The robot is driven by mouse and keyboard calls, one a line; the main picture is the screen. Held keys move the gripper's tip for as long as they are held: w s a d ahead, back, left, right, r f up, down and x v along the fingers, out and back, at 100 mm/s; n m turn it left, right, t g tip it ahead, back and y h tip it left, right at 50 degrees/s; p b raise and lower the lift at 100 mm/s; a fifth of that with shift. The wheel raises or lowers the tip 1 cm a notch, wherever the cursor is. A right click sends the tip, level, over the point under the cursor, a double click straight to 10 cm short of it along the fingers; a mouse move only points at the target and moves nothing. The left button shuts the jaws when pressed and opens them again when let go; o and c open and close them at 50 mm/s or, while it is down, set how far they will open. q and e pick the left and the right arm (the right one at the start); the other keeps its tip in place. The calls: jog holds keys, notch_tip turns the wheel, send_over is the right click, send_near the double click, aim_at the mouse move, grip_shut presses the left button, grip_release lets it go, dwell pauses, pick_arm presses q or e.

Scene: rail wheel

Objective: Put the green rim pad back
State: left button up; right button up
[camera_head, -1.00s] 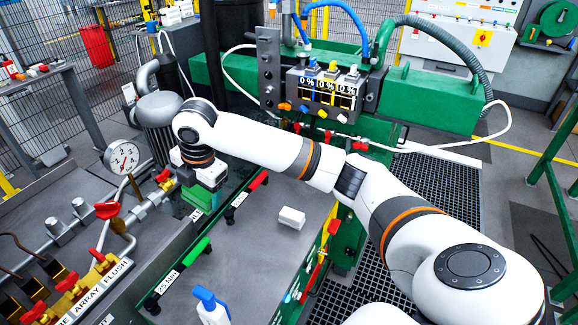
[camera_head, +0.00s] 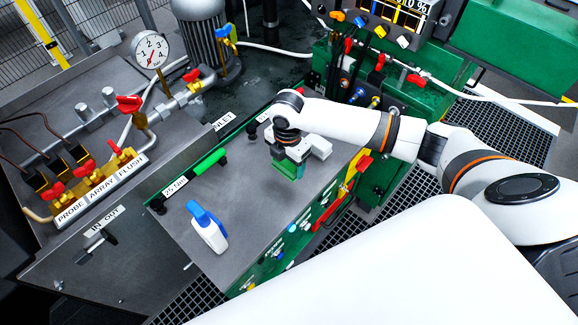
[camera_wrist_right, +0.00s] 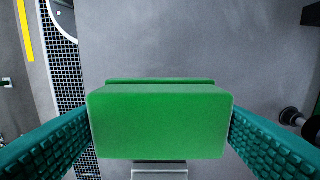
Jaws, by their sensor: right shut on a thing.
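The green rim pad (camera_wrist_right: 158,122) is between the two teal ribbed fingers of my right gripper (camera_head: 288,164), which is shut on it. In the wrist view it fills the middle, with a finger against each side. In the head view the pad (camera_head: 286,171) shows as a small green piece below the gripper, over the grey bench top (camera_head: 255,205). I cannot tell how high above the bench it is. The place where the pad belongs cannot be made out. My left gripper is not in view.
A blue-topped white spray bottle (camera_head: 209,230) and a green-handled tool (camera_head: 210,161) are on the bench left of the gripper. A pressure gauge (camera_head: 150,50) and red-handled valves stand at the left. The bench's near middle is clear.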

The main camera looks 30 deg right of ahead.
aim_at(288, 170)
jog(key=shift+f, duration=2)
jog(key=shift+f, duration=0.1)
jog(key=o, duration=0.9)
notch_tip(288, 170, up, 12)
jog(key=shift+r, duration=0.15)
